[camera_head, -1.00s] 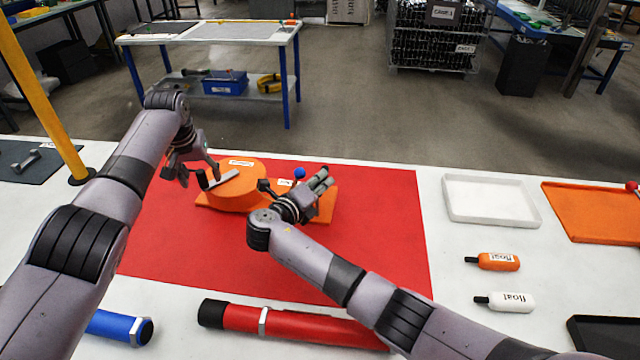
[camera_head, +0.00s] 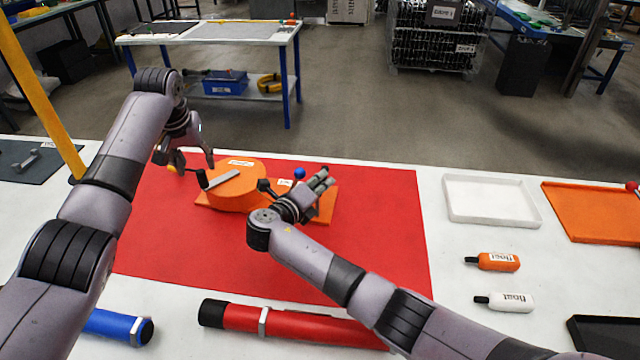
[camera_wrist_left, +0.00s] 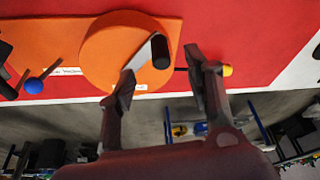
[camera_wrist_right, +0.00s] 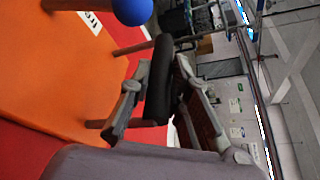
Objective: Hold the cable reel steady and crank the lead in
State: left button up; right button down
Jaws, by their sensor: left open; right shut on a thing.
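The orange cable reel (camera_head: 238,190) sits on an orange base on the red mat. Its grey crank arm (camera_head: 222,180) ends in an upright black knob (camera_head: 202,179), which also shows in the left wrist view (camera_wrist_left: 160,50). A yellow-tipped lead end (camera_head: 172,169) sticks out left of the reel; in the left wrist view the tip (camera_wrist_left: 227,70) lies just beyond one finger. My left gripper (camera_head: 185,161) is open and empty, behind and above the knob. My right gripper (camera_head: 314,186) is shut on the reel's black handle (camera_wrist_right: 160,80), right of the drum. Its fingers partly hide the handle.
A blue ball (camera_head: 299,173) stands on the base close to my right gripper. A red tube (camera_head: 290,325) and a blue tube (camera_head: 122,326) lie at the front. A yellow post (camera_head: 40,90) rises at left. A white tray (camera_head: 490,200) and two floats lie right.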

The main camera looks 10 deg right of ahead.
pick_arm(q)
jog(key=shift+s+d+r+n+t, duration=0.2)
jog(key=shift+s+d+r+t, duration=0.2)
jog(key=shift+d+r+t, duration=0.2)
jog(key=shift+s+d+r+n+t, duration=0.2)
jog(key=shift+s+d+r+t, duration=0.25)
jog(key=shift+d, duration=0.2)
jog(key=c, duration=0.5)
jog(key=shift+s+d+r+n+t, duration=0.25)
jog(key=shift+s+d+r+n, duration=0.05)
jog(key=shift+s+r, duration=0.15)
jog(key=c, duration=0.4)
jog(key=shift+f, duration=0.2)
grip_shut()
jog(key=shift+f, duration=4.2)
